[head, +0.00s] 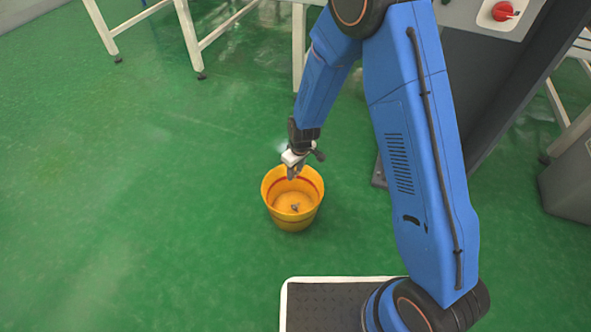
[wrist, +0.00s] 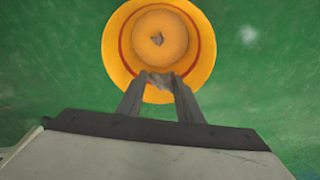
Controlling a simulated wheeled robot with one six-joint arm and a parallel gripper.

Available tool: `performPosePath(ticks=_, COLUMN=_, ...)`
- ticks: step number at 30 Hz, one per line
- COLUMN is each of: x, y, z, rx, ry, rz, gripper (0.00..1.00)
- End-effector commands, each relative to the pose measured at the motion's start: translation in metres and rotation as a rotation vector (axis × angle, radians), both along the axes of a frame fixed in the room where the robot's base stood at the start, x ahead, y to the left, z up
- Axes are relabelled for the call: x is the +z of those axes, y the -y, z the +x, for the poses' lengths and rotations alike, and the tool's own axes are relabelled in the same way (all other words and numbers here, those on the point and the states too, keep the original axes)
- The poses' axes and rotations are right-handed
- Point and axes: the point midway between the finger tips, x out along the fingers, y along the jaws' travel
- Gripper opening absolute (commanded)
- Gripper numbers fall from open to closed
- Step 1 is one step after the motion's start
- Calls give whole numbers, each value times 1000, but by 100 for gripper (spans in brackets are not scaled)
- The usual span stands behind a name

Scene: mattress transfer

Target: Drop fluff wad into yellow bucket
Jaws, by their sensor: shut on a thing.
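The yellow bucket (head: 272,205) stands upright on the green floor, with a dark red band inside its rim. It also shows in the wrist view (wrist: 114,45). My gripper (head: 294,174) points down over the far part of the bucket's opening. In the wrist view my gripper's fingers (wrist: 160,84) are shut on a small grey-brown fluff wad (wrist: 160,79), seen against the bucket's near rim. The held wad is hard to make out in the head view. Another small grey wad (wrist: 157,39) lies on the bucket's bottom, also visible in the head view (head: 295,207).
White table legs (head: 188,38) stand at the back left. A grey machine with a red switch (head: 503,11) stands at the right, and a grey box (head: 570,180) is at the right edge. The floor left of the bucket is clear.

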Motion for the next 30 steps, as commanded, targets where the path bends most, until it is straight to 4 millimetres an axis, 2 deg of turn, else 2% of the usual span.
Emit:
performPosePath(ticks=9, x=-34, y=1, z=0, rx=-1, ry=-1, rz=-1, gripper=12)
performPosePath(ticks=15, x=-48, y=1, z=0, rx=-2, ry=-1, rz=-1, gripper=12)
performPosePath(ticks=27, x=-53, y=1, z=1, rx=-1, ry=1, rz=-1, gripper=12)
performPosePath(ticks=28, x=-53, y=1, z=1, rx=-1, ry=1, rz=-1, gripper=35)
performPosePath(ticks=30, x=-53, y=1, z=1, rx=-1, ry=1, rz=-1, gripper=52)
